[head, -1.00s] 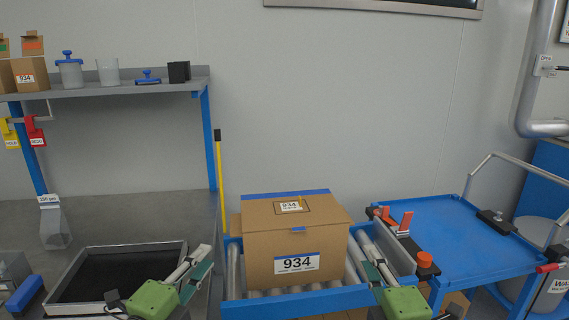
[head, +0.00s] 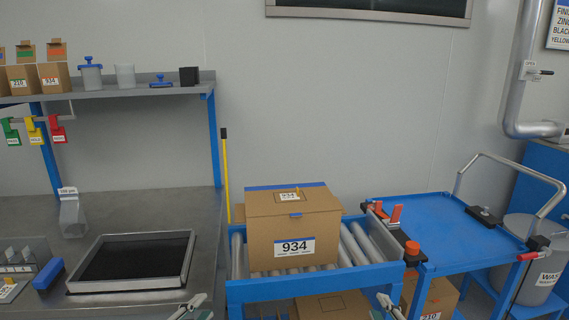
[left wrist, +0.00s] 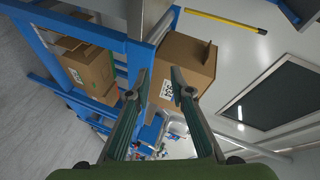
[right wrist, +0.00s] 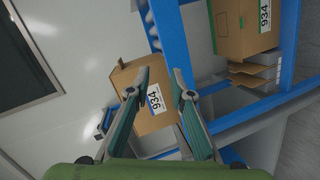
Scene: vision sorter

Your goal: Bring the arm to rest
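My left gripper (head: 190,306) shows only as a tip at the bottom edge of the head view, in front of the bench. In the left wrist view its fingers (left wrist: 158,84) stand apart with nothing between them. My right gripper (head: 388,304) also shows only at the bottom edge, in front of the roller stand. In the right wrist view its fingers (right wrist: 161,80) are apart and empty. The closed cardboard box labelled 934 (head: 294,228) sits on the rollers, clear of both grippers.
The roller stand (head: 305,287) has a blue frame, with more boxes below. A blue cart (head: 450,228) with orange clamps stands to the right. A black-bedded tray (head: 180,283) lies on the bench at left. A shelf (head: 130,91) above holds small boxes and containers.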

